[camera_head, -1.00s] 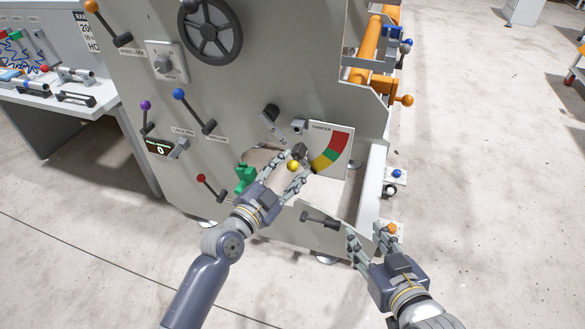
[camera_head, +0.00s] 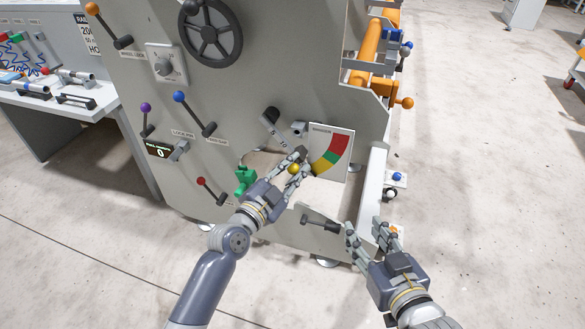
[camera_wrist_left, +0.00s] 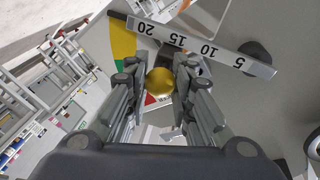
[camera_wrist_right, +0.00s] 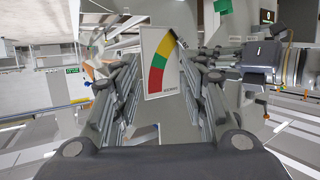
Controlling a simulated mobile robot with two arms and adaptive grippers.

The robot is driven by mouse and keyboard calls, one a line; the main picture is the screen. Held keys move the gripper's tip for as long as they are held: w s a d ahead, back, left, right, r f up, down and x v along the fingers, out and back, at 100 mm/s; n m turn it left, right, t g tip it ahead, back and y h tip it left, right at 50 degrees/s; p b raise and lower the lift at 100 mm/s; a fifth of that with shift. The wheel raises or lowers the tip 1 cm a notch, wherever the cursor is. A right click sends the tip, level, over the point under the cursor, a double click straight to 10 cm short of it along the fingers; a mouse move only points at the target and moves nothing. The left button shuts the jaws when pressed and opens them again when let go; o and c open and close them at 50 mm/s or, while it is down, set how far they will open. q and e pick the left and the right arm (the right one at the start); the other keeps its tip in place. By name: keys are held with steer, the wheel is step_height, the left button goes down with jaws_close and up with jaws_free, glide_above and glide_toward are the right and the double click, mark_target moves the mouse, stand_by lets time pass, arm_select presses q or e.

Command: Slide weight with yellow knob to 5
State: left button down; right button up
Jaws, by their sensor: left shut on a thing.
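The yellow knob (camera_head: 293,168) is between the fingers of my left gripper (camera_head: 301,161), at the lower front of the grey machine. In the left wrist view the gripper (camera_wrist_left: 160,75) is shut on the round yellow knob (camera_wrist_left: 160,85). My right gripper (camera_head: 364,228) is open and empty, low on the right.
A red, yellow and green gauge plate (camera_head: 331,151) is just right of my left fingers. A green part (camera_head: 245,180) is on their left. A dark-handled lever (camera_head: 320,222) lies between my two grippers. The red-knobbed lever (camera_head: 210,190) is further left.

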arm_select(q)
steer(key=w+a+r+p, duration=0.2)
steer(key=a+r+p, duration=0.1)
steer(key=a+r, duration=0.2)
step_height(320, 180, up, 2)
steer(key=shift+a+r+p, duration=0.15)
steer(key=shift+p, duration=0.25)
arm_select(e)
steer(key=s+d+f+g+h, duration=0.1)
steer(key=s+d+f+g, duration=0.1)
steer(key=s+f+g, duration=0.3)
steer(key=s+d+f+g+h, duration=0.1)
steer(key=s+d+f+g, duration=0.2)
steer(key=s, duration=0.7)
step_height(320, 180, down, 4)
steer(key=shift+d+r+m+g+h, duration=0.25)
steer(key=shift+d+m+g+h, duration=0.1)
steer(key=shift+g, duration=0.65)
steer(key=shift+s, duration=0.1)
arm_select(q)
steer(key=c, duration=1.3)
jaws_free()
steer(key=shift+c, duration=0.2)
steer(key=shift+s+f, duration=0.1)
steer(key=shift+f, duration=0.1)
steer(key=v, duration=1.2)
